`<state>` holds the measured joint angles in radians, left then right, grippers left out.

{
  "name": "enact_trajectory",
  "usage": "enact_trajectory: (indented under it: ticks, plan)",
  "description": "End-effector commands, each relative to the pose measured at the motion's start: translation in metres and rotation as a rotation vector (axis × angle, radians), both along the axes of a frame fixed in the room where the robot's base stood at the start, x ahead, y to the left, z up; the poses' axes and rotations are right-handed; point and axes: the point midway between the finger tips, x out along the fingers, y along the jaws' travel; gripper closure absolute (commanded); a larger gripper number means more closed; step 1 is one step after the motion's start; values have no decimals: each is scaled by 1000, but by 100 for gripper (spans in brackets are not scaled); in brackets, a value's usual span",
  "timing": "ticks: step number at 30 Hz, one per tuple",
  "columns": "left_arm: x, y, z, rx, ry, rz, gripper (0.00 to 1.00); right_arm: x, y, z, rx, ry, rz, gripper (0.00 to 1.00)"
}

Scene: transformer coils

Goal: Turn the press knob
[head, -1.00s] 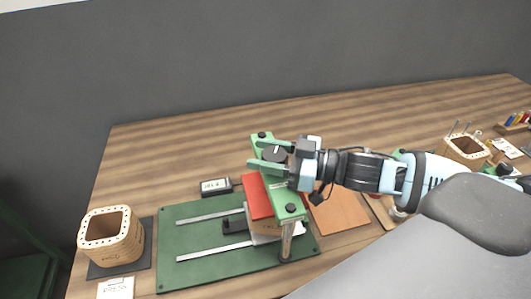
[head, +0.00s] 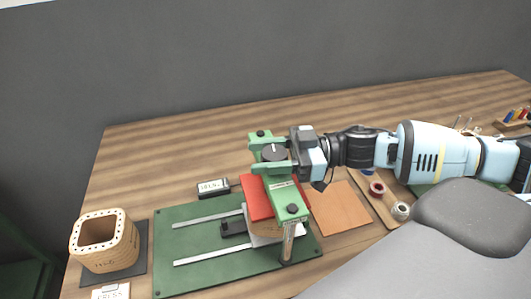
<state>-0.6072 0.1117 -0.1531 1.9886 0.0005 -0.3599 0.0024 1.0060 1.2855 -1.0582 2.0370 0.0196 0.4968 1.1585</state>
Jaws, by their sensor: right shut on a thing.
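The press stands on a green base plate (head: 185,262) with two pale rails. Its green top beam (head: 283,190) runs across a red block (head: 256,199). The dark round press knob (head: 274,152) sits on top, toward the far end of the beam. My right gripper (head: 270,155) reaches in from the right, its two green fingers on either side of the knob and shut on it. A wooden coil piece sits under the red block, partly hidden. My left gripper is not in view.
A square wooden coil former (head: 105,241) stands on a dark mat at the left. A small black display (head: 213,187) stands behind the plate.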

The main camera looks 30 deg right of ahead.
Motion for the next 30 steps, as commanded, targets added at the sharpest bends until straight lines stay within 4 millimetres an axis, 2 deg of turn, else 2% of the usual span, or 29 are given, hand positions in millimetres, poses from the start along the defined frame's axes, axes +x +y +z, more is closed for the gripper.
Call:
enact_trajectory:
  ticks: [10, 11, 15, 25, 30]
  plan:
    - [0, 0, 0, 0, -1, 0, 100, 0, 0, 0, -1, 2, 9, 76]
    - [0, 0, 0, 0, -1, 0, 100, 0, 0, 0, -1, 1, 9, 51]
    - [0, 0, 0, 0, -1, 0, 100, 0, 0, 0, -1, 2, 8, 33]
    - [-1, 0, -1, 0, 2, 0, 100, 0, -3, -1, -2, 3, 6, 32]
    - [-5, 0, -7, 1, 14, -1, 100, -7, -19, -4, -5, 6, 4, 32]
